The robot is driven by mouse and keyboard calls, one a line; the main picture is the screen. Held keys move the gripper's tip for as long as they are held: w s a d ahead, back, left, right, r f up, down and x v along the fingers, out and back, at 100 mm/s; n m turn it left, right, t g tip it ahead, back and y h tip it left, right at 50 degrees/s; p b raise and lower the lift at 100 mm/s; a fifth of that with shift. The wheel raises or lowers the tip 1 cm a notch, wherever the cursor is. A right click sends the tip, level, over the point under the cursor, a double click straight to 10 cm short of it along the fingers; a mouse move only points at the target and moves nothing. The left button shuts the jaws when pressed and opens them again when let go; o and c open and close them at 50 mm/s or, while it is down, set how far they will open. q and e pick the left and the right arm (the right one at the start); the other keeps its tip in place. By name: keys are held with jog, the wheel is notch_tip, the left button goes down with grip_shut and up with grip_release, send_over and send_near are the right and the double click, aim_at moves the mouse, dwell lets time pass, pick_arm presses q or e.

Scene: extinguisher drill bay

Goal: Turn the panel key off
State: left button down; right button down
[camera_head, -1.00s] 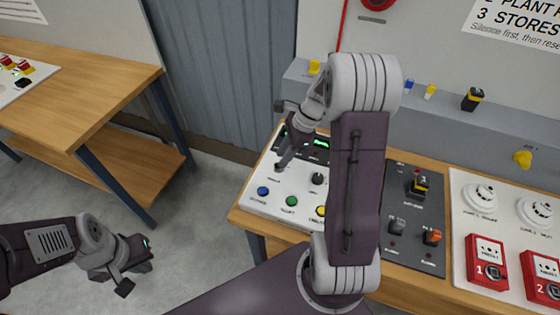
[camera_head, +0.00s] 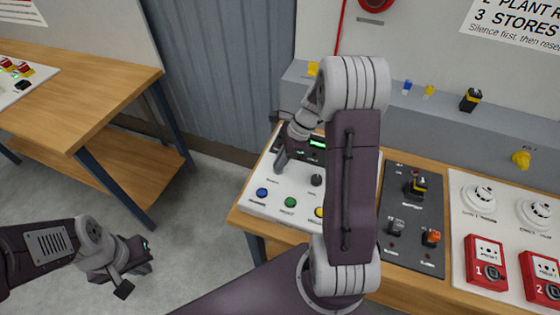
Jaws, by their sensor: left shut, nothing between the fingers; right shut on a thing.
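The white control panel (camera_head: 255,203) lies on the bench with a small green-lit display (camera_head: 317,143), a black knob (camera_head: 317,180) and a row of coloured buttons. My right gripper (camera_head: 280,164) points down at the panel's upper left area, left of the black knob. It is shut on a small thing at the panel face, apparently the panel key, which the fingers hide. I cannot see which way the key points. My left gripper (camera_head: 140,262) is shut and empty, low over the floor at the left, away from the bench.
Right of the white panel is a dark panel (camera_head: 407,255) with switches. Further right, a white board holds detectors (camera_head: 480,197) and red call points (camera_head: 486,262). A grey ledge (camera_head: 440,120) runs behind. A wooden table (camera_head: 90,85) stands at the left, with open floor between.

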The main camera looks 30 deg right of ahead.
jog(key=n+p, duration=0.1)
jog(key=n+g+p, duration=0.1)
jog(key=p, duration=0.1)
jog(key=shift+r+n, duration=0.25)
jog(key=shift+n, duration=0.15)
jog(key=n+g+p, duration=0.1)
jog(key=n+p, duration=0.1)
jog(key=shift+w+n, duration=0.15)
jog(key=shift+n, duration=0.25)
jog(key=n+g+p, duration=0.1)
jog(key=n, duration=0.1)
jog(key=shift+w+f+n+p, duration=0.1)
jog(key=shift+n+p, duration=0.2)
jog(key=shift+p, duration=0.05)
jog(key=shift+f+n+g+h+p, duration=0.1)
jog(key=shift+n+g+h+p, duration=0.5)
jog(key=shift+n, duration=1.1)
jog(key=shift+w, duration=0.1)
jog(key=c, duration=1.6)
grip_release()
jog(key=b+v, duration=0.1)
jog(key=v, duration=0.8)
